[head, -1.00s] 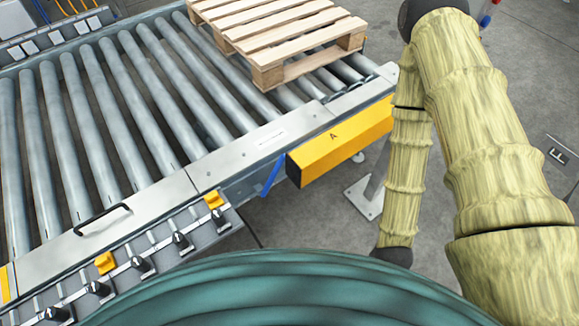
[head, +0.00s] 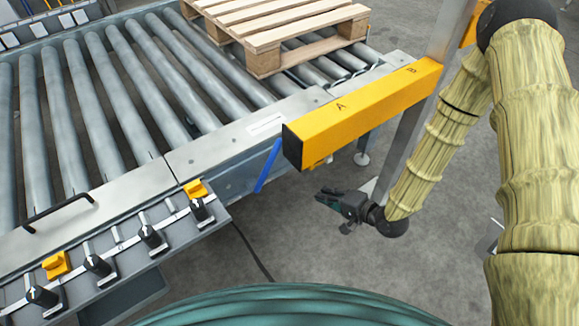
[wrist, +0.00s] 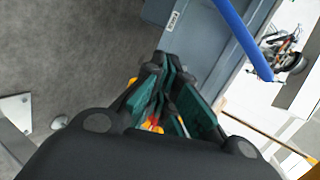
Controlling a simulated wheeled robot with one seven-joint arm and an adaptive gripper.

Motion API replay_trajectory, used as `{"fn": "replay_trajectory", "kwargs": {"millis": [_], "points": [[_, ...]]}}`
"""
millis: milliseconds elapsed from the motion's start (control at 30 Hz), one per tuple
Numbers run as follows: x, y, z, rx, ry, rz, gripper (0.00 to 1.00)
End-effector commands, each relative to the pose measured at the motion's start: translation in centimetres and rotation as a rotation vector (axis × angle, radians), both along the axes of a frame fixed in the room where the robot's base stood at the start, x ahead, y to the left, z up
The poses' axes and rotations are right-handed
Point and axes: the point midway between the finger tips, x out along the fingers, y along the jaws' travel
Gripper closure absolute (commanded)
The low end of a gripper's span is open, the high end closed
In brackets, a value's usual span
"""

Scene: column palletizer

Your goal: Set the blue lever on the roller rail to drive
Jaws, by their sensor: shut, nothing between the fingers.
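The blue lever (head: 268,166) hangs from the side of the roller rail (head: 245,130), next to the left end of the yellow beam, and slants down to the left. In the wrist view the blue lever (wrist: 240,35) crosses the upper right, with its tip apart from my fingers. My gripper (head: 328,196) is low over the floor, to the right of and below the lever in the head view. In the wrist view my gripper (wrist: 170,75) is shut and empty. Any drive marking for the lever cannot be seen.
A yellow beam (head: 365,107) marked A and B stands out beside the rail, above my gripper. A wooden pallet (head: 285,30) lies on the rollers. A panel of black knobs (head: 150,238) is at the lower left. The floor (head: 270,235) around my gripper is clear.

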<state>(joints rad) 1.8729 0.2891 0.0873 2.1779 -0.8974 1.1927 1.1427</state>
Motion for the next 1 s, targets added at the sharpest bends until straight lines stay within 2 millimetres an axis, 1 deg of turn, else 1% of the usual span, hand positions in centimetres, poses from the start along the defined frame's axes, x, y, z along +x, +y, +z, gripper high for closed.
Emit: {"fn": "replay_trajectory", "kwargs": {"millis": [33,200,300,400,500,700,1000], "points": [[1.2,0.1,-1.0,0.067,-0.016,-0.003,1.0],[4.0,0.6,0.3,0.313,-0.038,0.023,1.0],[5.2,0.6,1.1,0.453,-0.038,0.061,1.0],[5.9,0.4,1.9,0.58,-0.027,0.111,1.0],[6.3,0.0,2.6,0.687,-0.009,0.165,1.0],[6.4,-0.7,3.8,0.814,0.028,0.252,1.0],[6.4,-0.9,4.4,0.848,0.044,0.28,1.0]]}}
